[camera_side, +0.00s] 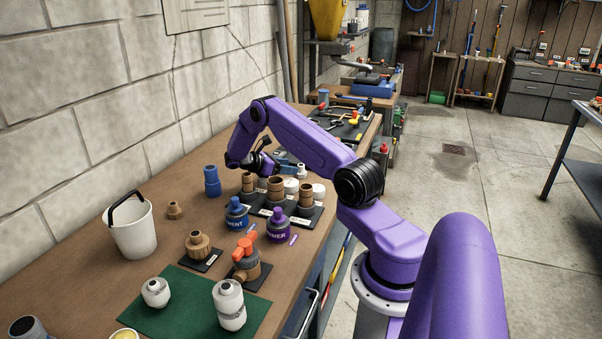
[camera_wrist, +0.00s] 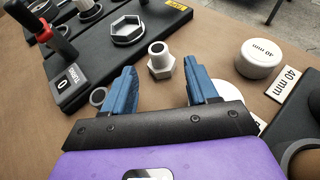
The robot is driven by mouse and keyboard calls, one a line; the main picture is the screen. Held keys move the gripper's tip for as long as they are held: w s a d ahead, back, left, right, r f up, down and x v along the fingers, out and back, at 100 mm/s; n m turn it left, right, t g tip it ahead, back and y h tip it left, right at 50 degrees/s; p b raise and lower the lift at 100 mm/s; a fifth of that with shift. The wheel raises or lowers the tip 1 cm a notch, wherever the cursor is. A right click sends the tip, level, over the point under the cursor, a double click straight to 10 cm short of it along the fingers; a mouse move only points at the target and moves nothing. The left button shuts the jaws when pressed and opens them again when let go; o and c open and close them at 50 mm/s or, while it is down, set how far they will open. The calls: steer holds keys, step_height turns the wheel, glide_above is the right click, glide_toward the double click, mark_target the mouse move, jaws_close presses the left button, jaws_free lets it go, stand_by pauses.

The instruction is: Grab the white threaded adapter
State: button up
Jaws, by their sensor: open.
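The white threaded adapter (camera_wrist: 161,62) stands on the brown bench in the wrist view, with a hex collar below and a round open neck on top. My gripper (camera_wrist: 160,72) is open, its two blue fingers spread, one to each side of the adapter's line. The adapter appears just beyond the fingertips, with nothing held between them. In the side view a small white fitting (camera_side: 302,171), which looks like the adapter, is at the far part of the bench, just right of my gripper (camera_side: 284,167). My arm and wrist partly hide the area there.
In the wrist view, a black holder (camera_wrist: 190,38) with a hex ring (camera_wrist: 128,32) lies behind the adapter. A white cap (camera_wrist: 260,58) and a 40 mm label (camera_wrist: 284,84) are to the right. The side view shows brown fittings (camera_side: 276,190), a blue fitting (camera_side: 212,182) and bottles nearby.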

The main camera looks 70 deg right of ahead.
mark_target(301, 165)
steer(key=x, duration=0.6)
steer(key=shift+s+d+r, duration=0.15)
steer(key=shift+d, duration=0.1)
steer(key=shift+c, duration=0.3)
steer(key=c, duration=1)
